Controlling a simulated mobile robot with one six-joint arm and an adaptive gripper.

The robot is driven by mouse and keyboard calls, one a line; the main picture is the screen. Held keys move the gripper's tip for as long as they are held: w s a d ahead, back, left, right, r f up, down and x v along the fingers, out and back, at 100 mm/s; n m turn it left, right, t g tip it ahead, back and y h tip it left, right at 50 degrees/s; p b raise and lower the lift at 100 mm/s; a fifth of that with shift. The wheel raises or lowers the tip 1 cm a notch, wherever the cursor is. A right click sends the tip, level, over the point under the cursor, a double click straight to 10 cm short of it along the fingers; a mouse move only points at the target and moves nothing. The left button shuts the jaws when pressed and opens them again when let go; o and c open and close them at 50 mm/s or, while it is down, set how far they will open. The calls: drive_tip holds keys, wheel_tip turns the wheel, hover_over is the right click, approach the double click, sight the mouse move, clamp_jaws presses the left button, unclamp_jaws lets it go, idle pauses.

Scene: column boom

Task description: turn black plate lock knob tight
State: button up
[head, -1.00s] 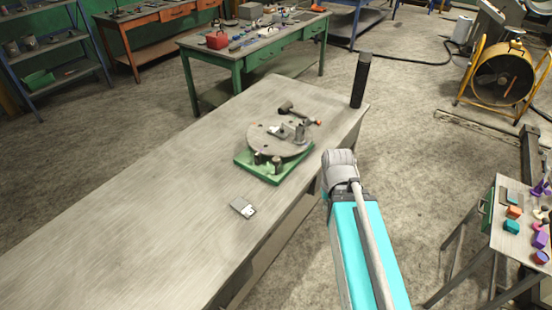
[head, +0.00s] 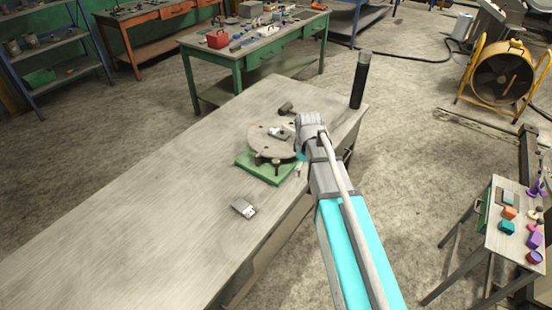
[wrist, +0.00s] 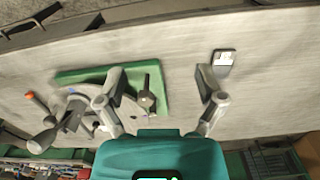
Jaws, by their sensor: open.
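A round grey plate (head: 268,140) sits on a green base (head: 252,168) on the long grey bench in the head view. Two small dark knob-like parts, one of them here (head: 259,160), stand at its near edge; I cannot tell which is the lock knob. In the wrist view, one dark upright part (wrist: 148,98) stands on the green base (wrist: 156,75), between my fingers in the picture and nearer the left one. My gripper (wrist: 160,72) is open and empty, above the bench by the plate. My arm hides the plate's right side in the head view.
A mallet (head: 286,108) lies behind the plate. A grey and white block (head: 243,208) lies on the bench in front. A tall black cylinder (head: 359,80) stands at the right back corner. The bench's left part is clear.

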sight(277, 160)
drive_tip(key=w+a+r+n+p, duration=0.3)
drive_tip(key=w+a+n, duration=0.6)
drive_tip(key=w, duration=0.4)
drive_tip(key=shift+w+a+r+n, duration=0.15)
drive_tip(key=shift+w+r+n, duration=0.1)
drive_tip(key=shift+w+n, duration=0.25)
drive_tip(key=shift+s+f, duration=0.1)
drive_tip(key=shift+f, duration=0.05)
wheel_tip(277, 160, down, 14)
drive_tip(key=b, duration=1.3)
drive_tip(key=shift+r+b, duration=0.25)
drive_tip(key=shift+b, duration=0.15)
drive_tip(key=shift+c, duration=0.2)
drive_tip(key=c, duration=1.1)
